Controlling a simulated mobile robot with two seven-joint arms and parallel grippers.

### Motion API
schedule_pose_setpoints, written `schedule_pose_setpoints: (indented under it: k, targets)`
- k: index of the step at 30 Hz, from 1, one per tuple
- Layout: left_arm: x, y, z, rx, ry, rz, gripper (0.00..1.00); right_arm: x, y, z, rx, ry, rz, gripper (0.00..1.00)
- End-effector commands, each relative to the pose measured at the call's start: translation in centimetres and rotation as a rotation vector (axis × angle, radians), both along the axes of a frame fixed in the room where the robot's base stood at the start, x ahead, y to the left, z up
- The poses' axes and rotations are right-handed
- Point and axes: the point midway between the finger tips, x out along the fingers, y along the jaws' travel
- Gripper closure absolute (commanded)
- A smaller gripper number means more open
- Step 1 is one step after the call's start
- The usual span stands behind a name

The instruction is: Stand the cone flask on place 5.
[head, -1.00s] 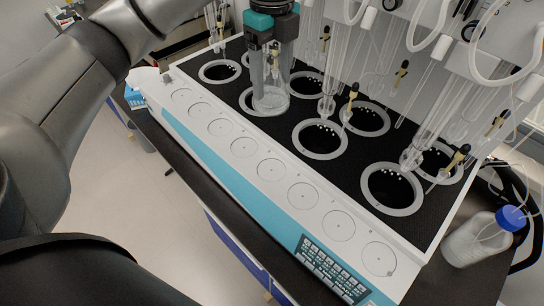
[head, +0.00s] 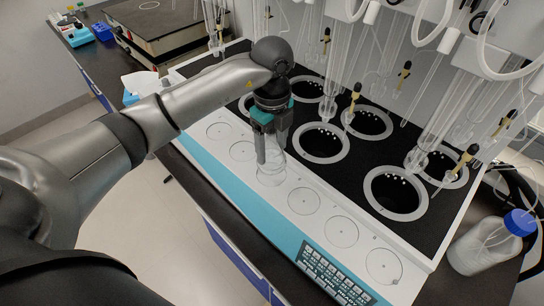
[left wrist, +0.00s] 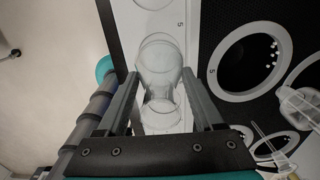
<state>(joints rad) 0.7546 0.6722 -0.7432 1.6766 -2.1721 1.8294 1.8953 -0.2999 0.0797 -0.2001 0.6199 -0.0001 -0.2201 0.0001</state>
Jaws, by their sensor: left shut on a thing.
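The clear glass cone flask (head: 270,174) is upright over the white front strip (head: 323,214) of the distiller, at one of its round marked places. My left gripper (head: 271,146) is shut on the flask from above. In the left wrist view, the flask (left wrist: 160,75) lies between the two fingers (left wrist: 158,84). A printed 5 (left wrist: 181,24) shows on the white strip beside the flask's base. I cannot tell whether the base touches the strip. The place under it is mostly hidden. My right gripper is not in view.
Empty round places (head: 304,201) lie along the strip on both sides. Behind it, the black deck has ringed holes (head: 321,143) with glass tubes hanging above. A keypad (head: 333,274) is at the front, and a blue-capped bottle (head: 484,243) stands at the right.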

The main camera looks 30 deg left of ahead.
Motion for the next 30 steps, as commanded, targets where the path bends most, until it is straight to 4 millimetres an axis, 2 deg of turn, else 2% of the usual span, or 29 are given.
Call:
schedule_pose_setpoints:
  k: [9, 19, 20, 27, 30]
  targets:
    - [-0.1, 0.0, -3.9, 0.001, 0.002, 0.0, 0.96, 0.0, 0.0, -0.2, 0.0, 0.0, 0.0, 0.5]
    - [0.0, 0.0, -4.2, 0.0, 0.0, -0.001, 0.96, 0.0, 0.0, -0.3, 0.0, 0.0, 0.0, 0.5]
    - [0.0, 0.0, -4.3, 0.0, 0.001, -0.001, 0.31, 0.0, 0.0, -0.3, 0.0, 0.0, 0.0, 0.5]
    - [0.0, 0.0, -4.2, 0.0, 0.001, -0.001, 0.04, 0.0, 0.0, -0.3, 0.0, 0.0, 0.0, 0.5]
    - [0.0, 0.0, -4.2, 0.0, 0.001, -0.001, 0.01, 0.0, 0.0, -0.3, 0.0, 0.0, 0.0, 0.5]
